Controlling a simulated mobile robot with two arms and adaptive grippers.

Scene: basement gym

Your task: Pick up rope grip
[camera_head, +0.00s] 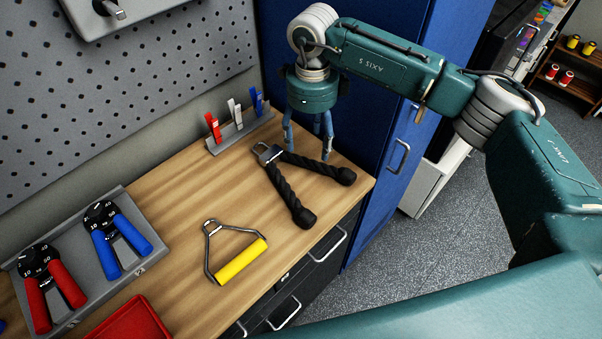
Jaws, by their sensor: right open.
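The rope grip (294,197) is a black twisted rope attachment with a metal clip at its top and two strands ending in black knobs. It lies on the wooden bench top (180,190), spread in a V, near the bench's right end. My right gripper (308,152) is open, pointing down just behind and above the rope grip, near its clip end. Its fingers are apart with nothing between them. The exact gap between fingertips and rope is hard to tell. My left gripper is out of view.
A yellow-handled metal stirrup grip (241,262) lies in front. A grey tray (135,271) holds red and blue hand grips at left. A grey clip rack (240,132) stands by the pegboard wall. A red tray (130,322) sits at the bottom. Blue cabinet (391,125) stands beside the bench.

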